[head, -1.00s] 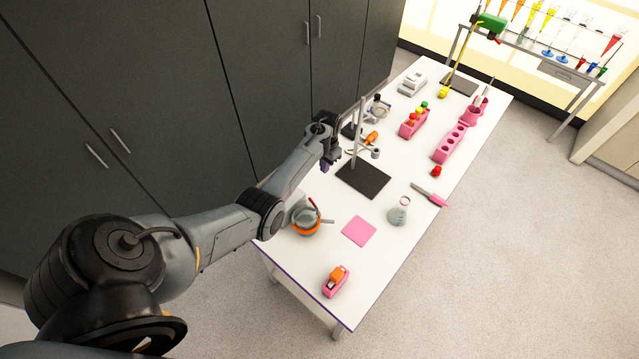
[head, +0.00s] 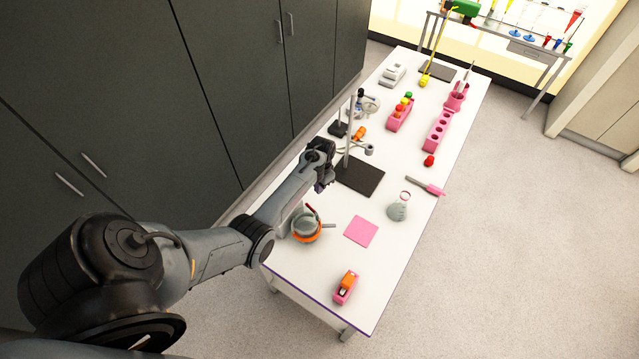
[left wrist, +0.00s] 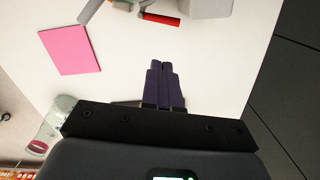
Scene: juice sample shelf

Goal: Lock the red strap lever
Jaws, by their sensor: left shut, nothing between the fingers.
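A grey round vessel (head: 303,226) with an orange band (head: 304,238) sits near the left edge of the white table. A small red lever (head: 311,209) stands at its top. A red bar, apparently this lever, shows in the left wrist view (left wrist: 160,19) beside a grey body (left wrist: 205,6), cut by the top edge. My left gripper (head: 322,187) is above the table, farther back than the vessel and apart from it. In the left wrist view its dark fingers (left wrist: 163,66) are together and empty, pointing toward the red bar. My right gripper is not seen.
A pink square (head: 360,231) and a flask (head: 398,207) lie right of the vessel. A pink-and-orange dispenser (head: 346,287) is at the near end. A dark stand base (head: 360,175) with an upright rod is close to my left gripper. Dark cabinets line the left.

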